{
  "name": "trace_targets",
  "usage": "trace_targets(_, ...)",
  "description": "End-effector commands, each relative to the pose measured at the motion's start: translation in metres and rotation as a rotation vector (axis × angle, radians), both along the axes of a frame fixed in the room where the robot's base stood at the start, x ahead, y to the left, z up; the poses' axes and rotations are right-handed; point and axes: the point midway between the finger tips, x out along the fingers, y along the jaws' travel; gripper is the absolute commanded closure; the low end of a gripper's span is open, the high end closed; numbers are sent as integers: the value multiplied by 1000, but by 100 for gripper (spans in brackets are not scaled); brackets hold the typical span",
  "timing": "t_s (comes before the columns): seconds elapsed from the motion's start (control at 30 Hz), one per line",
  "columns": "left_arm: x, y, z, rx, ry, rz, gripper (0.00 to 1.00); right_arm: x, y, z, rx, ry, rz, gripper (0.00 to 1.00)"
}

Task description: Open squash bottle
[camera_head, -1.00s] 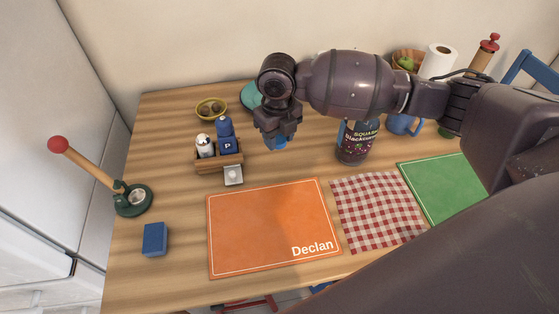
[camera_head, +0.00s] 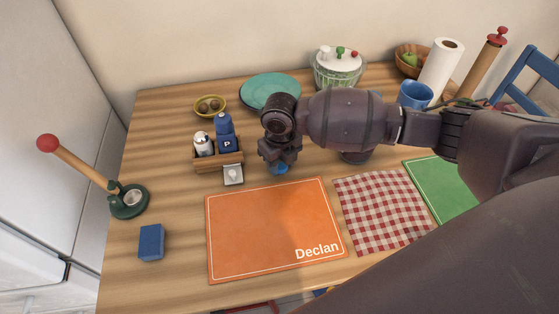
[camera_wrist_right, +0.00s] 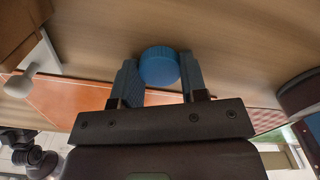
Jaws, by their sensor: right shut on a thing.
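My right gripper (camera_head: 279,162) is shut on a round blue cap (camera_head: 278,170), just behind the orange mat. In the right wrist view the blue cap (camera_wrist_right: 158,66) sits between the two fingers, close to the wooden table top; I cannot tell whether it touches it. The squash bottle (camera_head: 355,157) stands to the right, and my right arm hides all but its lower end in the head view. A dark curved shape at the right edge of the wrist view (camera_wrist_right: 300,96) looks like the bottle. Its top is hidden. My left gripper is not in view.
Left of the gripper is a wooden caddy (camera_head: 207,167) with shakers. The orange Declan mat (camera_head: 270,225) and checked cloth (camera_head: 380,210) lie in front. Behind are a teal plate (camera_head: 270,88) and a white-lidded bowl (camera_head: 337,68). A blue mug (camera_head: 414,94) stands at right.

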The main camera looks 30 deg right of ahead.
Motion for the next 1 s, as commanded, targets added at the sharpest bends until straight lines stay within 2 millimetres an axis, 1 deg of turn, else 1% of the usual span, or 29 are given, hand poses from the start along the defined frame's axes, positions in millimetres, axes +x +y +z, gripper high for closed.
trace_targets(0.1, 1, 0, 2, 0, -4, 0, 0, 0, 0, 1, 0, -1, 0, 89)
trace_targets(0.23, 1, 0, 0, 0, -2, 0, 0, 0, 0, -2, 0, 0, 0, 89)
trace_targets(0.27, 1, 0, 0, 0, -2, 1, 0, 0, 0, -3, 0, -1, 0, 59)
trace_targets(0.4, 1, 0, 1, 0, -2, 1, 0, 0, 0, -2, 0, -1, 0, 37)
trace_targets(0.43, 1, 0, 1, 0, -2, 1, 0, 0, 0, -2, 0, -1, 0, 35)
trace_targets(0.67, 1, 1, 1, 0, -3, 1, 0, 0, 0, -1, 0, -1, 0, 35)
trace_targets(0.77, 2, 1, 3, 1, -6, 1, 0, 0, 0, 2, 0, -2, 0, 35)
trace_targets(0.87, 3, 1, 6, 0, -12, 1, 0, 1, -1, 13, -1, -5, 0, 35)
trace_targets(1.0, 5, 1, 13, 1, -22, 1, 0, 2, 0, 38, 1, -10, 2, 35)
